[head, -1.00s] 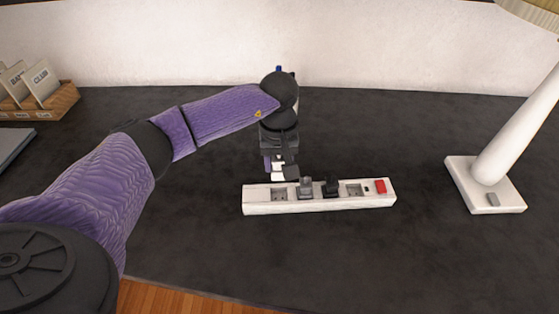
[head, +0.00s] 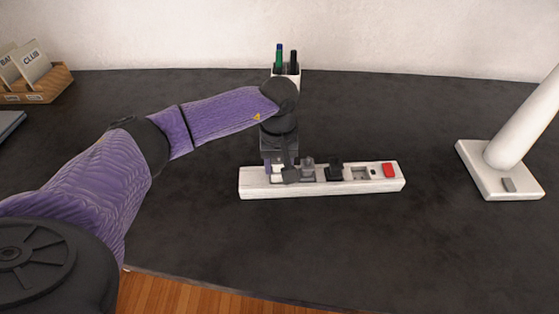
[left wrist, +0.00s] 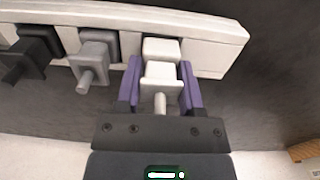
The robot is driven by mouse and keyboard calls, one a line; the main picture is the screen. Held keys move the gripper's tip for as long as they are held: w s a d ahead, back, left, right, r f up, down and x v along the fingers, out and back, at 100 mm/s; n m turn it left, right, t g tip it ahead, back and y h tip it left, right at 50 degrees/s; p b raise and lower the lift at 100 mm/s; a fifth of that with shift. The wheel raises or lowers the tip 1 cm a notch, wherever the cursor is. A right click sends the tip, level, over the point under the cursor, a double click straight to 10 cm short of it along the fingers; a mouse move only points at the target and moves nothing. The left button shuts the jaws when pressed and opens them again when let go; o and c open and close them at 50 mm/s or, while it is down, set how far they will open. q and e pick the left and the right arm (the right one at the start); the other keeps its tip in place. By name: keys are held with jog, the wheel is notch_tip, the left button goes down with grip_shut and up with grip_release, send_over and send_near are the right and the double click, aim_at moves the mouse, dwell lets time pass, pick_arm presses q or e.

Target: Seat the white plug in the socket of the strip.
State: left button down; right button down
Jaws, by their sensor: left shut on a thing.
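In the left wrist view, the purple fingers of the left gripper (left wrist: 160,88) are shut on the white plug (left wrist: 160,72), one on each side. The plug is over the end part of the strip (left wrist: 217,45), in line with the other plugs. I cannot tell whether it is fully in. The gripper hides the socket beneath. My right gripper is not in view.
A grey plug (head: 308,170) and a black plug (head: 334,171) stand in the strip beside the gripper. A red switch (head: 389,170) is at the right end. A pen cup (head: 292,74) stands behind, a lamp base (head: 490,175) at right. The front desk is clear.

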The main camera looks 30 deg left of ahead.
pick_arm(q)
jog(key=shift+f+b, duration=0.35)
jog(key=shift+f, duration=0.3)
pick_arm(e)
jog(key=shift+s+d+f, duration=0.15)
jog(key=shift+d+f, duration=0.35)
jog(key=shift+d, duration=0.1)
pick_arm(q)
jog(key=shift+f, duration=0.15)
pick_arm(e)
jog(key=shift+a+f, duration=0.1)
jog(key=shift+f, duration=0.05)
pick_arm(q)
jog(key=c, duration=0.6)
grip_release()
jog(key=o, duration=0.5)
jog(key=shift+c, duration=0.2)
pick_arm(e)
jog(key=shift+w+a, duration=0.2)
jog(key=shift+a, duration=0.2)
